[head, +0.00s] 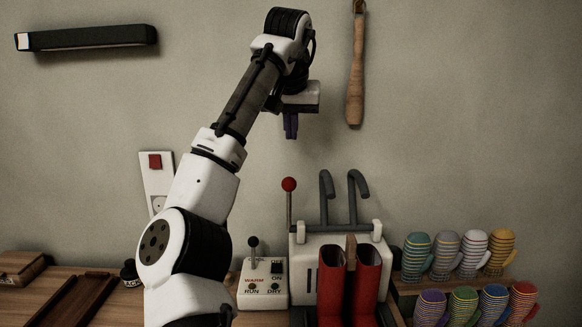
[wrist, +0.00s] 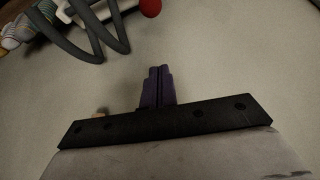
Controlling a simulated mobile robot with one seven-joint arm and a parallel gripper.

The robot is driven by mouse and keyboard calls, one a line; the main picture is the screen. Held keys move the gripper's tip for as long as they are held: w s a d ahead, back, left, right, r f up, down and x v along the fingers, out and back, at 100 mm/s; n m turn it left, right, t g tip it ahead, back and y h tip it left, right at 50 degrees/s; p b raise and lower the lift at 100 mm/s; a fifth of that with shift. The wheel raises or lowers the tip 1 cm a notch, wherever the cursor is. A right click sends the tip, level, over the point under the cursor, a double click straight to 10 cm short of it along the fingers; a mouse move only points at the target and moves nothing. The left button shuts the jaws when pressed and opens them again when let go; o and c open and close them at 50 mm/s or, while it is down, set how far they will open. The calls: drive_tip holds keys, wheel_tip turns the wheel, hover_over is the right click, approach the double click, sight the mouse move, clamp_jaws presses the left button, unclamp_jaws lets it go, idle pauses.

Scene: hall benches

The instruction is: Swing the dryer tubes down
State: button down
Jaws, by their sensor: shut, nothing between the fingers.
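The dryer (head: 307,262) is a white box on the bench with two grey hooked tubes (head: 325,200) standing upright from its top. The tubes also show at the upper left of the wrist view (wrist: 83,45). A lever with a red ball knob (head: 289,184) stands at the dryer's left side; the knob is at the top of the wrist view (wrist: 150,8). A pair of red boots (head: 331,285) stands in front of the dryer. My gripper (head: 290,135) is shut and empty, pointing down, above and slightly left of the tubes, apart from them. Its fingers show in the wrist view (wrist: 158,85).
A control box (head: 263,285) with a black lever stands left of the dryer. Several striped mittens (head: 418,243) stand on a rack to the right. A wooden handle (head: 356,75) hangs on the wall right of my gripper. A black bar (head: 87,37) is on the wall.

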drive_tip(key=p+x, duration=0.1)
drive_tip(key=x, duration=0.8)
drive_tip(key=shift+w+f+p, duration=0.15)
drive_tip(key=shift+f+p, duration=0.1)
drive_tip(key=shift+p, duration=0.1)
drive_tip(key=shift+s+f, duration=0.25)
drive_tip(key=shift+s, duration=0.05)
drive_tip(key=shift+s+a+f, duration=0.1)
drive_tip(key=shift+s+f, duration=0.05)
drive_tip(key=shift+s, duration=0.65)
drive_tip(key=shift+s+a+f, duration=0.1)
drive_tip(key=shift+s, duration=0.75)
drive_tip(key=shift+f, duration=0.15)
